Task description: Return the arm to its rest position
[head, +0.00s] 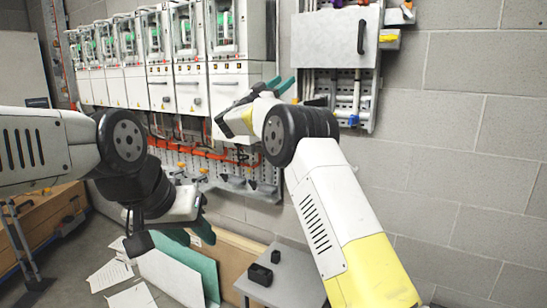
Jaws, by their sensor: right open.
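My right arm (325,205), white with a yellow section, rises from the lower right and bends toward the row of drive cabinets. Its gripper (279,85) has teal fingers spread open, with nothing visible between them. It appears in front of the right end of the cabinet row; I cannot tell whether it touches anything. My left arm (45,150) comes in from the left and bends down. Its gripper (191,236) hangs low, with two teal fingers apart and no object seen between them. The left arm hides part of the lower wall and floor.
Drive cabinets (235,85) line the wall, above orange cables (190,150). A grey wall box (335,38) hangs to their right. A small grey table (285,282) bears a black block (260,274). Panels (172,277) lean below; papers (110,274) lie on the floor. The right wall is bare.

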